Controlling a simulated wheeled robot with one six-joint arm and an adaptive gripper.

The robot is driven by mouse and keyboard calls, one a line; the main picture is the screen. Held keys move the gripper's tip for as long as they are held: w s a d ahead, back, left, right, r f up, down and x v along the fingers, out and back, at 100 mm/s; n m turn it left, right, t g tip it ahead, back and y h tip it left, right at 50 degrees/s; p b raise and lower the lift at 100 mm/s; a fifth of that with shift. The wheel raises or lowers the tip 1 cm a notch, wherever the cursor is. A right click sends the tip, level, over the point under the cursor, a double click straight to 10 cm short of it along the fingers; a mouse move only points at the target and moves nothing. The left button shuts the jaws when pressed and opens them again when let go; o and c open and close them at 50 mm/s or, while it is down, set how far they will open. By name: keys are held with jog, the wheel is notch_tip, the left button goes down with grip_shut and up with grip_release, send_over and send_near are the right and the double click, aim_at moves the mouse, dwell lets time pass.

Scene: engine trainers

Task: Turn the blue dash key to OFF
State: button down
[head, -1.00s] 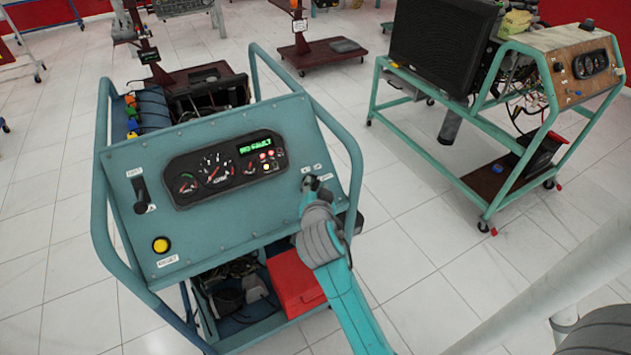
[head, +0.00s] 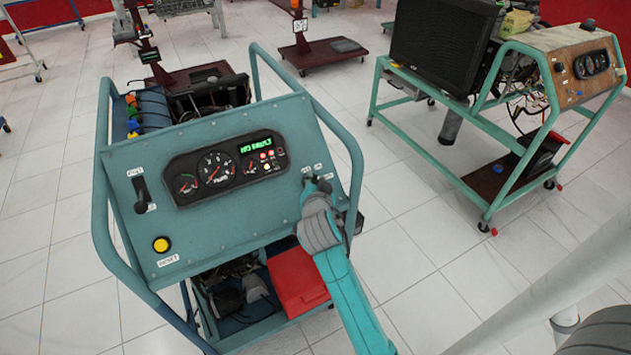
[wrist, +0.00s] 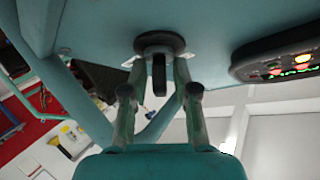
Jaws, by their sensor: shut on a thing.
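The blue-green dash panel (head: 240,220) faces me in the head view. The key switch is at its right side, mostly hidden there by my gripper (head: 312,184). In the wrist view the key (wrist: 159,78) looks dark and sticks out from a round dark collar (wrist: 159,45) on the panel. My gripper (wrist: 158,78) has one finger on each side of the key and is shut on it. Small white labels (head: 318,167) sit around the switch, too small to read.
The gauge cluster (head: 222,170) with a lit green display is left of the switch. A black lever (head: 141,193) and a yellow button (head: 161,244) are at the panel's left. The stand's tube frame (head: 350,150) rises close to the right of my gripper.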

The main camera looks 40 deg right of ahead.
jog(key=shift+n, duration=0.3)
jog(key=n+t+y, duration=0.1)
jog(key=n+t, duration=0.1)
jog(key=n, duration=0.1)
jog(key=shift+d+n, duration=0.1)
jog(key=shift+n, duration=0.3)
jog(key=shift+f+n+t+y, duration=0.1)
jog(key=shift+n+t+y, duration=0.7)
jog(key=shift+n, duration=0.8)
jog(key=shift+n+t+y, duration=0.4)
jog(key=shift+n+y, duration=0.7)
jog(key=shift+n, duration=0.5)
jog(key=shift+n+y, duration=0.3)
jog(key=c, duration=1.2)
grip_release()
jog(key=shift+s, duration=0.1)
jog(key=v, duration=1.2)
